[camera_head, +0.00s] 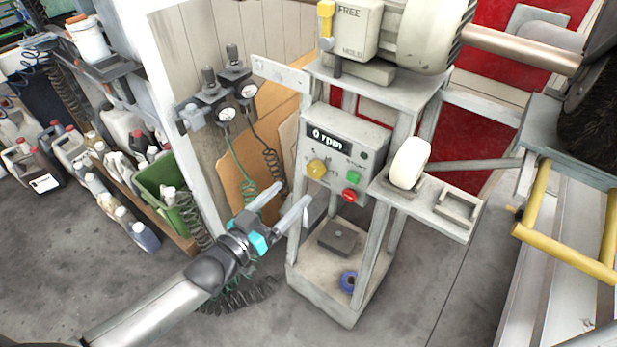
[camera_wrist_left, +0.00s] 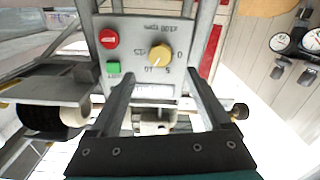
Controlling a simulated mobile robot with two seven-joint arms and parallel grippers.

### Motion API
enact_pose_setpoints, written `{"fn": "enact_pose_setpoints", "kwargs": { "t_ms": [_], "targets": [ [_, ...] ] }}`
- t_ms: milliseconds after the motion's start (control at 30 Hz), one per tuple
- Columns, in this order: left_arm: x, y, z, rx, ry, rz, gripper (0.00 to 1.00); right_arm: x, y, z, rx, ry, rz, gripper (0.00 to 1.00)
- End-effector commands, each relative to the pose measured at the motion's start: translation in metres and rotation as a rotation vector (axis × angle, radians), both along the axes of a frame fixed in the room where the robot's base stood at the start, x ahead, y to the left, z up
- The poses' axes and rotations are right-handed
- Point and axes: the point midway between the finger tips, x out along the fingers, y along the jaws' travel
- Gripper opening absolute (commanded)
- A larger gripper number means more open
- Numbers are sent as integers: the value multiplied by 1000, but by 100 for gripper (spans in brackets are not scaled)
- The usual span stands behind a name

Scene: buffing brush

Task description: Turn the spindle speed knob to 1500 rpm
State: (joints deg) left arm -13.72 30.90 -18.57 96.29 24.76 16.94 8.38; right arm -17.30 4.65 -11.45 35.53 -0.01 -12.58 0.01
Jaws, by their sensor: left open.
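The yellow spindle speed knob (camera_head: 316,168) is on the grey control box (camera_head: 372,140) of the machine stand. The display (camera_head: 328,139) above it reads "0 rpm". A green button (camera_head: 357,177) and a red button (camera_head: 349,195) sit to the right of the knob. In the left wrist view the knob (camera_wrist_left: 160,56) lies ahead, between the lines of the two fingers, with the red button (camera_wrist_left: 108,38) to its left. My left gripper (camera_head: 291,200) is open and empty, in front of and below the knob, apart from it. My right gripper is not in view.
A white roller (camera_head: 409,162) rests on a shelf (camera_head: 436,207) right of the box. A yellow-handled lever (camera_head: 326,20) is above. Gauges with coiled hoses (camera_head: 238,105) hang at left. A yellow rail (camera_head: 565,250) stands at right. The floor (camera_head: 420,290) in front is clear.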

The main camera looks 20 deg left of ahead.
Motion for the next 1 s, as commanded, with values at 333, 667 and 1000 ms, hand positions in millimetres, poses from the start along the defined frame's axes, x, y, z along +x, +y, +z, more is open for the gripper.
{"fn": "enact_pose_setpoints", "kwargs": {
  "t_ms": [333,667,1000],
  "targets": [
    [52,-19,-1,0,-1,0,81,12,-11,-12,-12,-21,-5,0],
    [72,-26,-1,0,1,0,81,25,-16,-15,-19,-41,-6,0],
    [72,-26,0,1,2,0,72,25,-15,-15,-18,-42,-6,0]
  ]
}}
